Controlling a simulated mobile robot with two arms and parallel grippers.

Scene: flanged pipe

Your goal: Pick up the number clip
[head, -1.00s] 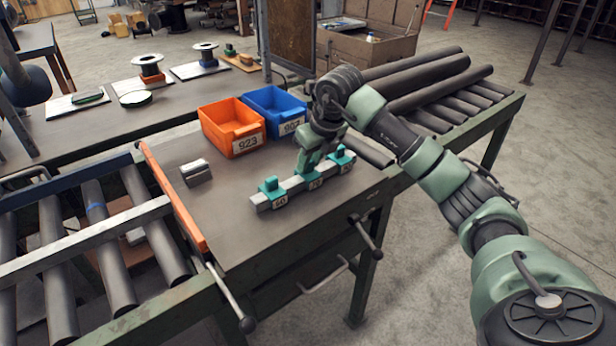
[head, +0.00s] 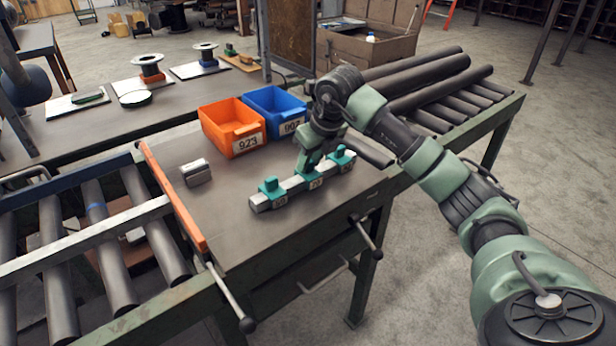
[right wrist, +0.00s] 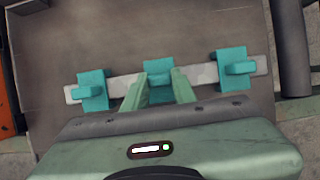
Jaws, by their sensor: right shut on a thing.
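Several teal number clips sit along a pale grey bar on the workbench: a left clip (head: 270,188), a middle clip (head: 316,181) and a right clip (head: 343,157). My right gripper (head: 307,168) is down at the middle clip. In the right wrist view its two fingers (right wrist: 163,88) are shut on the middle clip (right wrist: 158,68), with the left clip (right wrist: 92,90) and right clip (right wrist: 236,66) to either side. The middle clip still appears seated on the bar (right wrist: 125,85). The clip labels are too small to read surely. My left gripper is not in view.
An orange bin (head: 232,128) labelled 923 and a blue bin (head: 275,110) stand behind the bar. A small metal block (head: 196,172) lies to the left. An orange rail (head: 170,195) edges the roller conveyor. Pipes lie on rollers at the right. The bench front is clear.

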